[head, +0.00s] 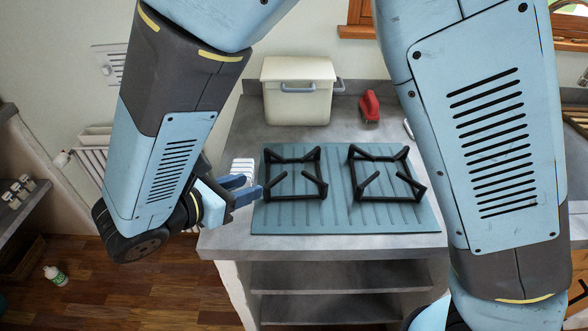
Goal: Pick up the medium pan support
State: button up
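Two black, square-framed pan supports with inward prongs sit on a teal ribbed hob plate (338,222) on the counter. The left pan support (295,195) is nearer my gripper; the right pan support (390,199) looks slightly wider. I cannot tell which one is the medium one. My gripper (249,186) has blue fingers and is at the left edge of the hob plate, just left of the left pan support. The fingers look apart with nothing between them. My arm hides part of the scene at both sides.
A white lidded bin (297,100) with grey handles stands at the back of the counter, with a red object (370,106) to its right. A white ribbed object (242,167) lies behind my gripper. Grey counter (225,236) is bare at the front left.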

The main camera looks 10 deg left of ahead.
aim_at(280, 175)
jog(key=x, duration=1)
jog(key=shift+w+d+f, duration=0.15)
jog(key=shift+w, duration=0.2)
jog(key=shift+c, duration=0.3)
grip_shut()
